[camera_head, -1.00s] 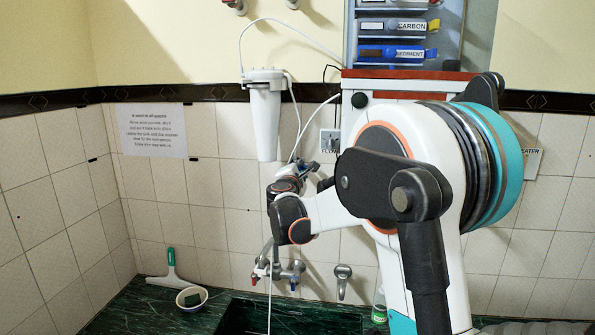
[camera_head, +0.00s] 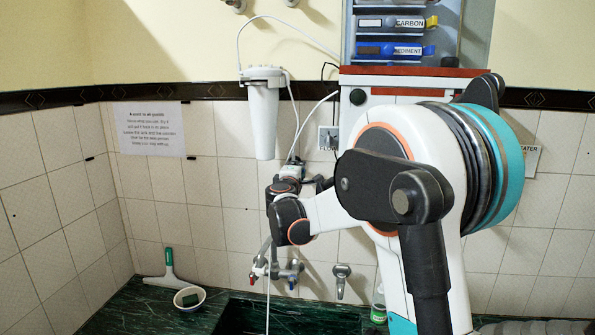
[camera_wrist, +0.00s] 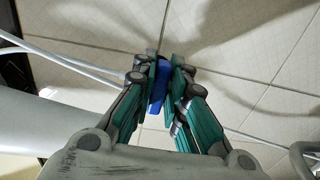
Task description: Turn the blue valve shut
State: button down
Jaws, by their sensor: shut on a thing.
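The blue valve (camera_wrist: 158,84) shows in the wrist view as a blue handle between the two green-and-grey fingers. My gripper (camera_wrist: 162,74) is shut on it, with a finger on each side. Much of the valve is covered by the fingers, and how far it is turned is hard to tell. In the head view my own arm hides the valve and most of my gripper, close to the tiled wall below the purifier cabinet.
A white filter housing (camera_head: 263,118) hangs on the wall left of my arm, with white tubes (camera_wrist: 75,62) running near my gripper. A tap with red and blue knobs (camera_head: 273,267) is below.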

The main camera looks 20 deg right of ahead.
jog(key=shift+f, duration=0.1)
jog(key=c, duration=1.6)
grip_release()
jog(key=shift+c, duration=0.2)
jog(key=shift+s+a, duration=0.1)
jog(key=v, duration=1.1)
jog(key=shift+s+a, duration=0.2)
jog(key=shift+s, duration=0.1)
jog(key=s+f+m+g+y+b, duration=0.2)
jog(key=s+f+m+g+b, duration=0.15)
jog(key=s+f, duration=0.45)
jog(key=s+f+m+g+y+b, duration=0.1)
jog(key=s+f+m+g+b, duration=0.2)
jog(key=s, duration=0.8)
jog(key=s+a+f+m+y+b, duration=0.2)
jog(key=s+a+f+y, duration=0.1)
jog(key=s+a+f, duration=0.3)
jog(key=s+a+f+m+g+y+b, duration=0.1)
jog(key=s+a+f+m+y+b, duration=0.1)
jog(key=s+a+f, duration=0.4)
jog(key=s+f+y+b, duration=0.1)
jog(key=s+f+y, duration=0.1)
jog(key=s+f, duration=0.2)
jog(key=shift+s+f, duration=0.25)
jog(key=shift+s, duration=0.55)
